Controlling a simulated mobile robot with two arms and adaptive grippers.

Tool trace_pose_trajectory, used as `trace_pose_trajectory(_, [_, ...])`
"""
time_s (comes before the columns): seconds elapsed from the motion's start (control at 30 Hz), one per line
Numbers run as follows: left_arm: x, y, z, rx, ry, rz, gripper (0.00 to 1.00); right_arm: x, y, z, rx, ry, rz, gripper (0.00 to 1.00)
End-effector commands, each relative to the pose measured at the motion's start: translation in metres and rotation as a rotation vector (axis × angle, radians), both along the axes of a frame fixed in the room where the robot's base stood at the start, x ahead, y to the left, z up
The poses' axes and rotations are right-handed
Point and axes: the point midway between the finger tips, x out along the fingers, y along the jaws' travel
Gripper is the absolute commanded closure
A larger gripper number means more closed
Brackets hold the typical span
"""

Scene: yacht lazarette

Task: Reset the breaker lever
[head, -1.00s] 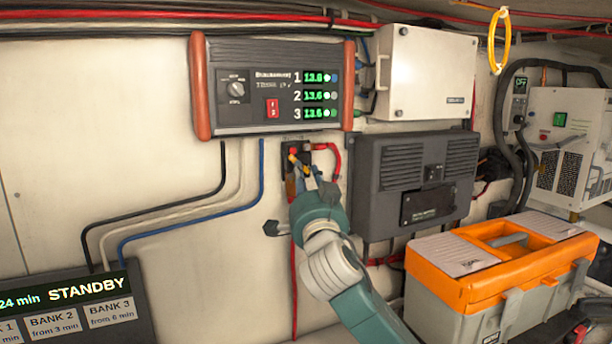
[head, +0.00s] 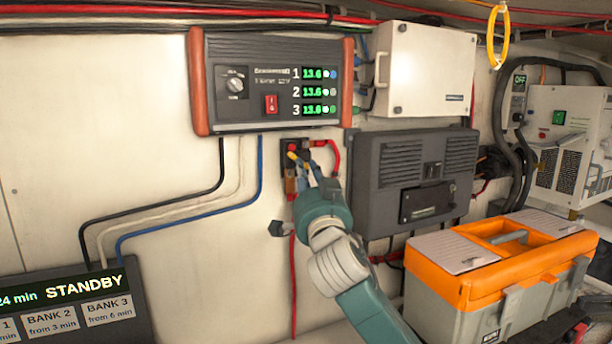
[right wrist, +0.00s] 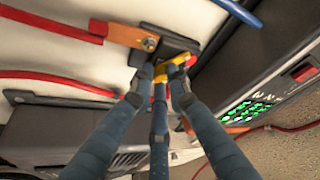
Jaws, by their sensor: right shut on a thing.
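The breaker (head: 296,146) is a small black block on the wall under the charger panel, with a red button and copper-coloured terminals. Its yellow lever (head: 292,156) shows only in part in the head view, beside my fingers. In the right wrist view the yellow lever (right wrist: 178,66) crosses between the fingertips, next to the black breaker body (right wrist: 172,44). My right gripper (head: 305,163) is at the breaker, and its dark fingers (right wrist: 162,78) are closed on the lever. The fingers hide part of the lever and breaker. My left gripper is out of view.
The charger panel (head: 270,80) with orange-red ends is just above the breaker. A dark vented box (head: 415,180) stands close on the right, and a red cable (head: 334,158) loops between. An orange-lidded toolbox (head: 480,270) is at lower right. The wall left is mostly clear.

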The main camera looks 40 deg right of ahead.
Motion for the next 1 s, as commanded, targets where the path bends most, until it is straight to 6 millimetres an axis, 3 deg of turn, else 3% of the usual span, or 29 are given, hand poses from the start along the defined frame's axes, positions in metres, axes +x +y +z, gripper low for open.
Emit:
trace_pose_trajectory(0.33, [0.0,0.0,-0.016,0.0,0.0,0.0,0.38,-0.003,-0.008,0.005,-0.249,0.08,-0.002,1.0])
trace_pose_trajectory(0.7, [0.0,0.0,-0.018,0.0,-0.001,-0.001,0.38,-0.004,-0.014,0.017,-0.515,0.165,-0.001,1.0])
trace_pose_trajectory(1.0, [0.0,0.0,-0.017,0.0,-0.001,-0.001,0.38,-0.005,-0.016,0.022,-0.629,0.201,-0.002,1.0])
